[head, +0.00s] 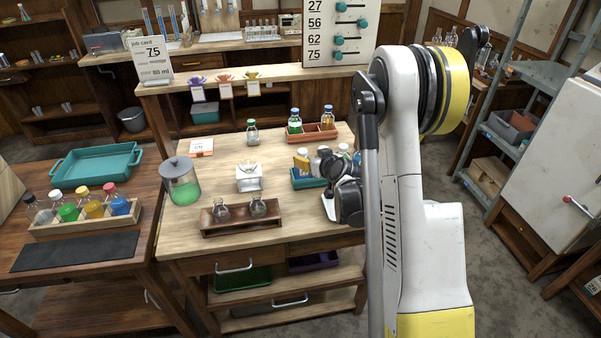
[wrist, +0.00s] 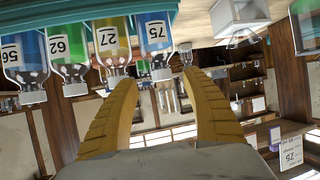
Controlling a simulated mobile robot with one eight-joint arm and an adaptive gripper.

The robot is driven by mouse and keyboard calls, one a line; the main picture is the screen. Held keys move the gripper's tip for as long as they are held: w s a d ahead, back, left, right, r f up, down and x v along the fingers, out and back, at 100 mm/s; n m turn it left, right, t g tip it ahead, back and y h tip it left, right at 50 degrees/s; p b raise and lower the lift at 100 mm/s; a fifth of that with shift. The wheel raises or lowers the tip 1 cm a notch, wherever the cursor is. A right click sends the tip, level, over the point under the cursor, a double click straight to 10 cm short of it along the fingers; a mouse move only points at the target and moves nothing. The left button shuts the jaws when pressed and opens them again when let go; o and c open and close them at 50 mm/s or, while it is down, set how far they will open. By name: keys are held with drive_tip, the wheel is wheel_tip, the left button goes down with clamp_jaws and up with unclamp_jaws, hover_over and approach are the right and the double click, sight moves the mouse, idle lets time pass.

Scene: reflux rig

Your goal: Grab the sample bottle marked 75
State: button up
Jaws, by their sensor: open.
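The sample bottle marked 75 (wrist: 155,38) holds blue liquid and has a white label. In the wrist view, where the scene appears upside down, it is at the end of a row in a teal rack (wrist: 88,8). Bottles marked 27 (wrist: 107,38), 62 (wrist: 62,45) and 56 (wrist: 18,52) stand beside it. My gripper (wrist: 158,82) is open and empty, its two yellow fingers apart. Bottle 75 is just ahead of the gap between the fingertips. In the head view my arm partly hides the teal rack (head: 306,182) on the bench, and the labels there cannot be read.
The job card (head: 153,60) reads 75. A brown rack (head: 314,135) with two bottles stands behind. A white device (head: 249,180), a jar of green liquid (head: 181,185) and a wooden rack of flasks (head: 240,226) stand left of the teal rack.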

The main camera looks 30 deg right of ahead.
sight(305, 155)
drive_tip(key=b+x, duration=0.1)
drive_tip(key=x, duration=0.5)
drive_tip(key=shift+a, duration=0.1)
clamp_jaws()
